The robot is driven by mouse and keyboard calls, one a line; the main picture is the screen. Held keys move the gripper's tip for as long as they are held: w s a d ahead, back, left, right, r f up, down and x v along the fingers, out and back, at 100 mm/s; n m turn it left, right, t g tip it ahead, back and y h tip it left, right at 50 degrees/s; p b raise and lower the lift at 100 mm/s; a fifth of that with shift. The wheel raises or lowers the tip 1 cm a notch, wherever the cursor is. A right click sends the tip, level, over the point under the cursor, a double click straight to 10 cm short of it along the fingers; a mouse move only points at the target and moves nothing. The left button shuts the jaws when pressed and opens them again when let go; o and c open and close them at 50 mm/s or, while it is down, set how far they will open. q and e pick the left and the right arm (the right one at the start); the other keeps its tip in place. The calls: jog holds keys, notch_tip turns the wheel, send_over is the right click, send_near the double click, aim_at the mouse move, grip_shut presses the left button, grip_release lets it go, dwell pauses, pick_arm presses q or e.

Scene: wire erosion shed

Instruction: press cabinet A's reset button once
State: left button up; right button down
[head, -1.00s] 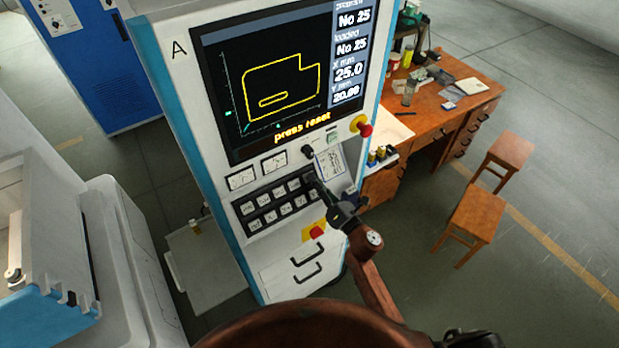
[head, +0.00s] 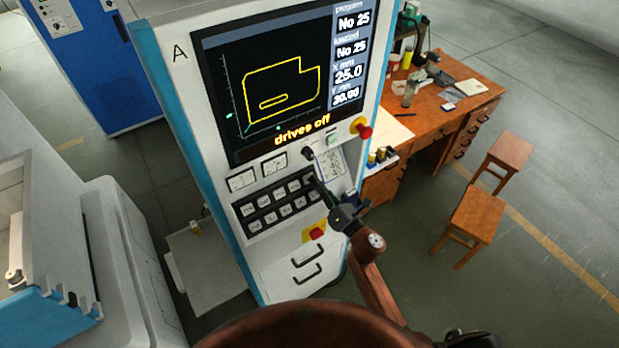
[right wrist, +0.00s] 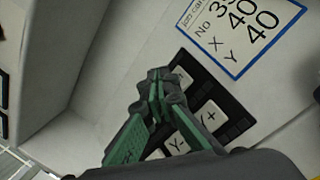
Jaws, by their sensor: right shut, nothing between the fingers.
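Cabinet A (head: 201,110) is a white and blue machine cabinet marked with the letter A. Its screen (head: 285,85) shows a yellow outline and the words "drives off". Below the screen is a black keypad (head: 262,214) with two rows of pale keys. I cannot make out which key or button is the reset button. My right gripper (head: 317,184) is shut and empty, its tips at the right end of the keypad. In the right wrist view the shut fingers (right wrist: 156,88) lie over the keys (right wrist: 209,115) and hide some; contact cannot be told. My left gripper is not in view.
A red knob on yellow (head: 362,129) juts out beside the screen, and another red button (head: 317,233) sits below the keypad. A card with numbers (right wrist: 243,32) is above the keys. A wooden desk (head: 428,125) and stools (head: 471,219) stand to the right.

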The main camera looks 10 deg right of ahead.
dwell(0.3)
jog(key=s+r+p, duration=0.1)
jog(key=s, duration=0.1)
jog(key=s+d+r+p, duration=0.1)
jog(key=s+r, duration=0.1)
jog(key=shift+d, duration=0.2)
jog(key=shift+d, duration=0.1)
dwell(0.8)
